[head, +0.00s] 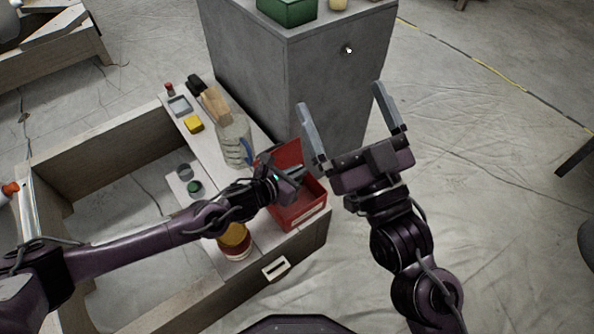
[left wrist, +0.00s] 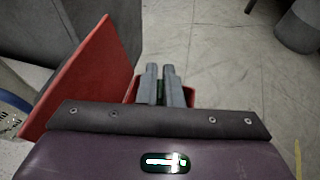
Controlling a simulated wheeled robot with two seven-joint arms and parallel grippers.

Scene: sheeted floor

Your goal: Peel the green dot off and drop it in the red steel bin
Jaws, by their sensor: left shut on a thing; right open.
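The red steel bin (head: 312,214) stands on the bench's near right corner, its lid (head: 287,156) raised. In the left wrist view the lid (left wrist: 92,82) rises at left and part of the bin's rim (left wrist: 132,90) shows behind the fingers. My left gripper (head: 298,172) is over the bin's opening, shut on a small green piece (left wrist: 160,92), of which only a sliver shows between the fingers. A round green spot (head: 194,187) lies on a pale sheet on the bench, beside a grey round one. My right gripper (head: 347,128) is open and empty, right of the bin.
A clear jar (head: 234,140), a yellow block (head: 194,124) and a wooden-handled brush (head: 215,104) are along the bench's back. A yellow and red can (head: 235,240) stands near its front. A grey cabinet (head: 300,75) rises behind.

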